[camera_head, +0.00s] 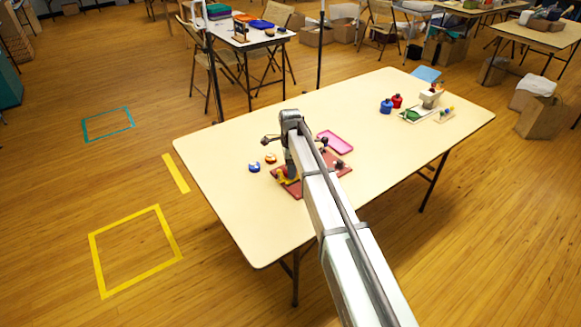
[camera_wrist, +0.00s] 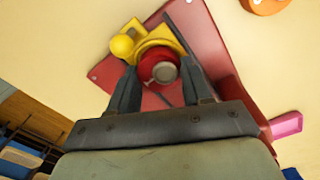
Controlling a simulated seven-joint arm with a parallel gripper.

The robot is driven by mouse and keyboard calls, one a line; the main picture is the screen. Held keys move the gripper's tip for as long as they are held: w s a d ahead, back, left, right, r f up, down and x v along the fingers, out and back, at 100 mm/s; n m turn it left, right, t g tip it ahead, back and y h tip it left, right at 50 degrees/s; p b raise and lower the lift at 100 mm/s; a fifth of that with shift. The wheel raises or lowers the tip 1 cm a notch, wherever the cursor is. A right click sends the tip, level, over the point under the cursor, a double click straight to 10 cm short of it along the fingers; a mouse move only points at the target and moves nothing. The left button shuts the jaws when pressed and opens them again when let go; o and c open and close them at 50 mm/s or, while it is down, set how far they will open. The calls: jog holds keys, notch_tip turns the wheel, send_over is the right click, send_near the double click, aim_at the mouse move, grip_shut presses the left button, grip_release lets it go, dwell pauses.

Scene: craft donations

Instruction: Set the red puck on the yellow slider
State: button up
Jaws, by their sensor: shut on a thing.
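My gripper (camera_wrist: 160,80) is shut on the red puck (camera_wrist: 144,67), which has a grey knob on top. The puck sits between the two dark fingers. The yellow slider (camera_wrist: 158,34), with a round yellow knob (camera_wrist: 122,45), lies on the red board (camera_wrist: 210,45). In the wrist view the puck overlaps the slider's near part; I cannot tell whether it touches it. In the head view the yellow slider (camera_head: 286,179) shows at the left part of the red board (camera_head: 293,189), just below my gripper (camera_head: 291,172). My arm hides much of the board there, and the puck is not clear.
A blue piece (camera_head: 254,168) and an orange piece (camera_head: 271,158) lie left of the board. A pink tray (camera_head: 335,142) lies behind it. Blue and red containers (camera_head: 391,104) and a tray with a green thing (camera_head: 412,115) stand at the far right. The table's left part is clear.

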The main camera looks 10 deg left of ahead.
jog(key=o, duration=0.7)
jog(key=shift+o, duration=0.2)
notch_tip(320, 180, up, 11)
jog(key=shift+w, duration=0.15)
dwell(0.8)
jog(key=shift+w+f, duration=0.1)
